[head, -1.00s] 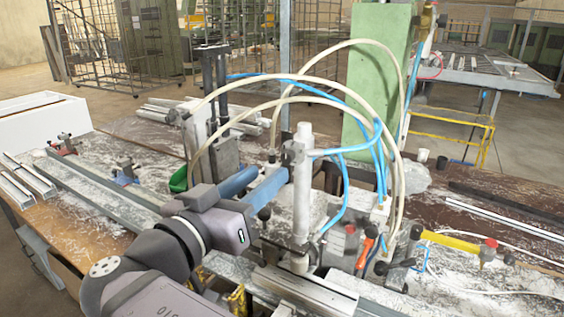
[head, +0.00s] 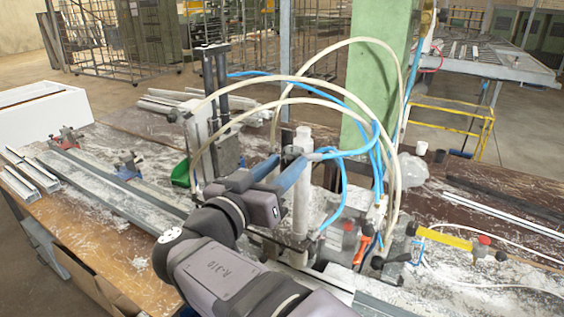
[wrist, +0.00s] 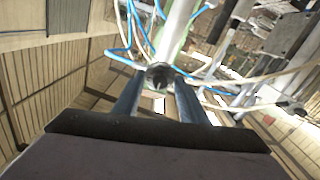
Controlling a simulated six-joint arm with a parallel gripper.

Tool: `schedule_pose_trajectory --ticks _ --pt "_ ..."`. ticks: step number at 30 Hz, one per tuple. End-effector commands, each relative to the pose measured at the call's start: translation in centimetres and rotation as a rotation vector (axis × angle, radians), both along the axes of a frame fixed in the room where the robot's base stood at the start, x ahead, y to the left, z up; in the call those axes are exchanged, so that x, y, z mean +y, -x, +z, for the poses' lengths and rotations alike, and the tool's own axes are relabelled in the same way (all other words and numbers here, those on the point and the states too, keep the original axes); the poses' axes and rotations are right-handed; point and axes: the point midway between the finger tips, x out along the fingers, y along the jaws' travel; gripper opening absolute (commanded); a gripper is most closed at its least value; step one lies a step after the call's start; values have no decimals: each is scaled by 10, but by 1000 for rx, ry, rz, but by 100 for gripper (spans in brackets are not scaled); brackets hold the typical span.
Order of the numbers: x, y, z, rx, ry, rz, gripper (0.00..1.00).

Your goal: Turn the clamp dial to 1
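A dark round knob (wrist: 160,75), which looks like the clamp dial, faces me in the wrist view, on or just in front of an upright pale cylinder. Its markings are too small to read. The white cylinder (head: 301,200) stands at the bench middle in the head view. My gripper (head: 293,160) is at the cylinder's upper part, its two blue-grey fingers apart. In the wrist view my gripper (wrist: 160,80) has one finger on each side of the knob. I cannot tell whether either finger touches it.
White hoses (head: 345,42) and blue hoses (head: 350,152) arch close around the cylinder. A green column (head: 380,80) stands behind. An orange-handled lever (head: 363,250) and a yellow-handled tool (head: 445,238) are to the right. Aluminium profiles (head: 110,185) lie at the left.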

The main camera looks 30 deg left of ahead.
Motion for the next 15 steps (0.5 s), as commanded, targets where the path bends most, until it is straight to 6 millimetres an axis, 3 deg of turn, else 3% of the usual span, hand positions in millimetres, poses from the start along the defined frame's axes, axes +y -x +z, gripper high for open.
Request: schedule_pose_trajectory --ticks 5,9,15 --pt "0 0 0 0 0 0 36" --pt "0 0 0 0 0 0 2" --pt "0 0 0 0 2 0 0"
